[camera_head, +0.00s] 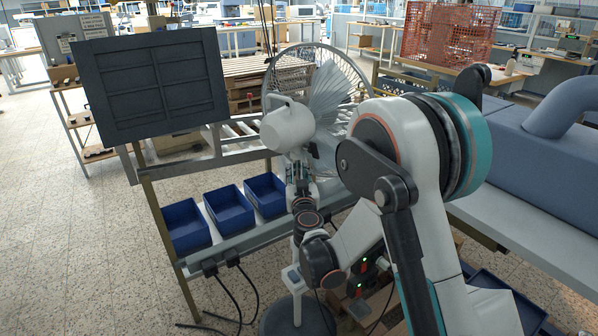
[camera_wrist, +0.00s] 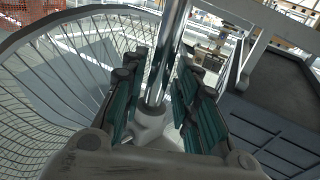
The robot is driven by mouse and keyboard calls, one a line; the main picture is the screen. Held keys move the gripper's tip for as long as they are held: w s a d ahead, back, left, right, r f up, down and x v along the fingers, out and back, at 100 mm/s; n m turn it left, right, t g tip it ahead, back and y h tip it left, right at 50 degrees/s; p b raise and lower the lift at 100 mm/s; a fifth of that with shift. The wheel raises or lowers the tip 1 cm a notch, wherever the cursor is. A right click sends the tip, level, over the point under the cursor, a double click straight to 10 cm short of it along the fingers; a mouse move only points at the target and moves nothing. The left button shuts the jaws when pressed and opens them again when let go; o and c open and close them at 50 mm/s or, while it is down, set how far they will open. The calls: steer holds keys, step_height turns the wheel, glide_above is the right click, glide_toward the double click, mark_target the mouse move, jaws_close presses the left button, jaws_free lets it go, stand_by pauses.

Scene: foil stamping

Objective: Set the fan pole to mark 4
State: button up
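The fan shows in the head view with a white motor housing (camera_head: 287,127) and a round wire guard (camera_head: 335,80). Its light pole (camera_head: 297,307) rises from a dark round base (camera_head: 275,322). My gripper (camera_head: 298,163) is just below the motor housing, partly hidden by my arm. In the wrist view, a shiny metal fan pole (camera_wrist: 168,45) runs between the teal finger pads of my gripper (camera_wrist: 158,78). The fingers stand apart on either side of it, with gaps visible. A white collar (camera_wrist: 150,123) surrounds the pole's near end. No mark numbers are readable.
Blue bins (camera_head: 228,209) line a rack left of the fan, below a dark panel (camera_head: 150,85). A blue-grey machine (camera_head: 545,150) stands at the right. Cables hang by the rack. Open floor (camera_head: 80,240) lies at the left.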

steer(key=shift+c, duration=0.5)
jaws_close()
step_height(320, 180, up, 14)
steer(key=p, duration=0.7)
steer(key=shift+r, duration=0.1)
steer(key=shift+o, duration=0.5)
jaws_free()
steer(key=s+d, duration=0.1)
steer(key=s, duration=1.1)
steer(key=shift+d, duration=0.2)
